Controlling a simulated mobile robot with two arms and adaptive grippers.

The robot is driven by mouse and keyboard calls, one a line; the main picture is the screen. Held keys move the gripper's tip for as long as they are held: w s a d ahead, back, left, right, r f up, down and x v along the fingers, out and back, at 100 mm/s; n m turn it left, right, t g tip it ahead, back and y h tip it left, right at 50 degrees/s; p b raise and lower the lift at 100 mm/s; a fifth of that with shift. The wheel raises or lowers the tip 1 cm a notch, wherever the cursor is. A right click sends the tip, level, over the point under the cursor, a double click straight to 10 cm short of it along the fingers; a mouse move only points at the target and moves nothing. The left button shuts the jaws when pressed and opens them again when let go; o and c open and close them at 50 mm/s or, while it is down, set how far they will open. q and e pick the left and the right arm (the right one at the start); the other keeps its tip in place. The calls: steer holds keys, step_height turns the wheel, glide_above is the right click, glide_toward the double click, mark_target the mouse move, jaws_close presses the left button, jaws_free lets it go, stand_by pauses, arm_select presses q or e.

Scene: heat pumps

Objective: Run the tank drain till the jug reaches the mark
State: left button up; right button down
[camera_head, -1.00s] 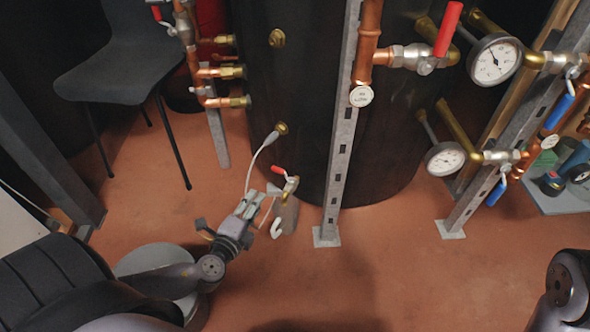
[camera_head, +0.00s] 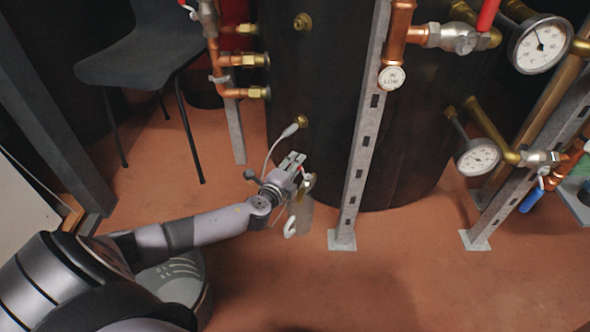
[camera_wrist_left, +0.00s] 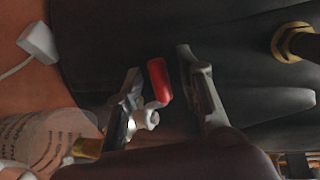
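The tank (camera_head: 330,100) is a large dark cylinder. Low on its front is a drain valve with a red lever (camera_head: 305,174), partly hidden by my left gripper (camera_head: 299,160). In the left wrist view the red lever (camera_wrist_left: 158,80) lies between the spread fingers of my left gripper (camera_wrist_left: 162,66), with a gap visible on the right side. A brass outlet (camera_wrist_left: 88,147) points toward the translucent jug (camera_wrist_left: 45,135), which has printed markings. In the head view the jug (camera_head: 304,214) stands below the valve, its white handle (camera_head: 290,228) facing left. Its water level cannot be made out. My right gripper is out of view.
A steel post (camera_head: 362,140) stands right of the valve. A white probe (camera_head: 290,130) with a cable hangs close above my left gripper. Copper pipes, gauges (camera_head: 540,45) and a black chair (camera_head: 150,55) stand around. The floor (camera_head: 380,285) in front is clear.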

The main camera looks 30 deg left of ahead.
arm_select(q)
steer(key=shift+w, duration=0.15)
jaws_close()
stand_by(0.4)
